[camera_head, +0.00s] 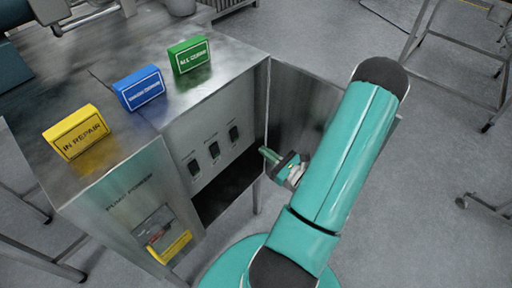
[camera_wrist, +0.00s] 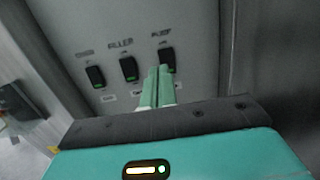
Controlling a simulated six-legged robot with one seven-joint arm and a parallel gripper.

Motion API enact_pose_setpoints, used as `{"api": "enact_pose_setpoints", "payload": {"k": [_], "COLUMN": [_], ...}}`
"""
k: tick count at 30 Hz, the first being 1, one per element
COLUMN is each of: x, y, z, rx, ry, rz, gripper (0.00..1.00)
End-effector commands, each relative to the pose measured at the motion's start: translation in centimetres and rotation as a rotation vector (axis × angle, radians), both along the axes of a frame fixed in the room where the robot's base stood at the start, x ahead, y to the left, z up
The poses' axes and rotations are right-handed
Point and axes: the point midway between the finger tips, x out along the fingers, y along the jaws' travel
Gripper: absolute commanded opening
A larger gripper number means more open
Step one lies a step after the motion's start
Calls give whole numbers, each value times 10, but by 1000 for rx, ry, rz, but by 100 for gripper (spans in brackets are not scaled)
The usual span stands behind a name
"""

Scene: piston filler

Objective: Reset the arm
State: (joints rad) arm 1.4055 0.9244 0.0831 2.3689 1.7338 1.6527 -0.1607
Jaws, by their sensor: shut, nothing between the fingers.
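My gripper (camera_head: 268,154) is at the end of my teal arm, in front of the right side of the steel cabinet (camera_head: 235,95). In the wrist view my gripper (camera_wrist: 158,75) has its two pale green fingers together and empty. The fingertips lie over or just below the rightmost of three black rocker switches (camera_wrist: 167,60); I cannot tell whether they touch it. The middle switch (camera_wrist: 128,69) and the left switch (camera_wrist: 95,77) each show a green lit strip at the bottom. The lower part of the right switch is hidden by the fingers.
On the cabinet top stand a yellow "IN REPAIR" sign (camera_head: 77,132), a blue sign (camera_head: 139,88) and a green sign (camera_head: 189,55). An open cabinet door (camera_head: 294,100) stands right of the switch panel, close to my gripper. Open floor (camera_head: 440,130) lies to the right, with metal frames around it.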

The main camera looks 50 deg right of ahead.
Motion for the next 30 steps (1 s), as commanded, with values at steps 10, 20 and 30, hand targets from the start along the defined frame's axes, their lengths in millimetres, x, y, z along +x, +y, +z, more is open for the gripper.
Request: {"api": "enact_pose_setpoints", "payload": {"k": [10, 20, 30], "x": [-17, -18, 4], "y": [0, 1, 28], "z": [2, 2, 25], "rx": [1, 0, -83], "ry": [0, 0, 16], "rz": [0, -1, 167], "gripper": [0, 0, 0]}}
